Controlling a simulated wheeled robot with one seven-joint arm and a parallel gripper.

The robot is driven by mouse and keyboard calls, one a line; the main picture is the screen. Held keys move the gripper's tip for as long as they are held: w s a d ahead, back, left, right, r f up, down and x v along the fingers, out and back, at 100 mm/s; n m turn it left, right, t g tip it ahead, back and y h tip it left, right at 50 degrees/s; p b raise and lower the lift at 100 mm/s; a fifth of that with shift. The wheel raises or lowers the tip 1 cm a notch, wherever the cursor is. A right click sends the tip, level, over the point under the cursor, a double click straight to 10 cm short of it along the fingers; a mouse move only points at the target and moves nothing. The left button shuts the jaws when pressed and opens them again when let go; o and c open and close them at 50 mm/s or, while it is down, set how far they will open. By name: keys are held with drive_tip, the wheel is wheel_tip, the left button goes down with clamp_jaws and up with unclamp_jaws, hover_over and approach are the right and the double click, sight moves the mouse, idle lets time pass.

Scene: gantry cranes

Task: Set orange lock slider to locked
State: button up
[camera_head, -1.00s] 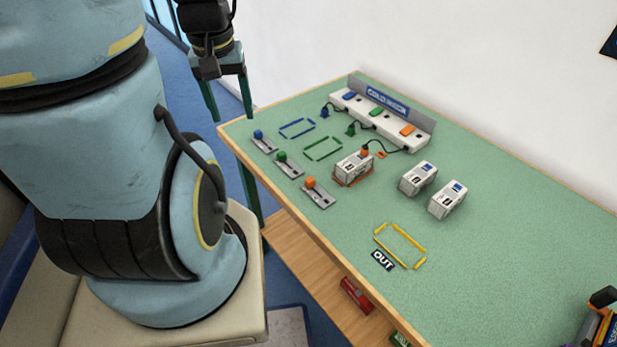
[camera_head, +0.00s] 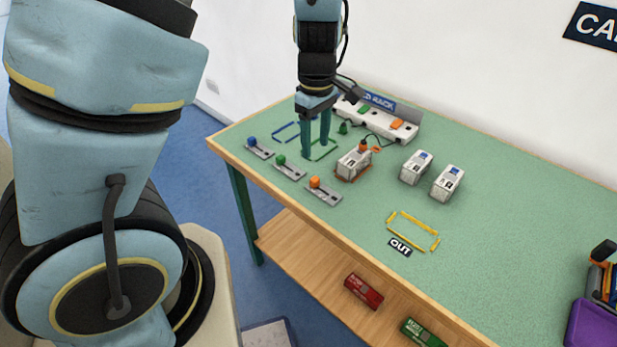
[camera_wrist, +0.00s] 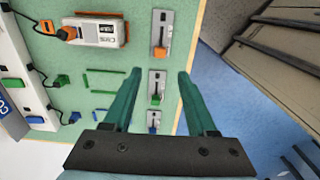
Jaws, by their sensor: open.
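The orange lock slider (camera_head: 315,183) is an orange knob on a grey slotted plate at the table's front left edge. It is the rightmost of three sliders. In the wrist view the orange slider (camera_wrist: 160,51) is at the top, beyond my fingertips, with its knob toward the lower end of its plate. My gripper (camera_head: 315,155) is open and empty above the green-marked area, behind the sliders. In the wrist view my gripper (camera_wrist: 161,72) has its fingers apart on either side of the green slider (camera_wrist: 155,99) as seen from above. Nothing is between the fingertips.
A white box (camera_head: 353,163) with an orange plug stands behind the orange slider. The blue slider (camera_head: 252,141) and green slider (camera_head: 281,160) are to its left. Two white boxes and the yellow OUT outline (camera_head: 413,232) lie right. A white charging rack (camera_head: 375,120) stands behind.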

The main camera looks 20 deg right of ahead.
sight(315, 179)
wheel_tip(315, 179, down, 11)
drive_tip(key=shift+r, duration=0.2)
drive_tip(key=shift+c, duration=0.3)
clamp_jaws()
idle(0.4)
idle(0.9)
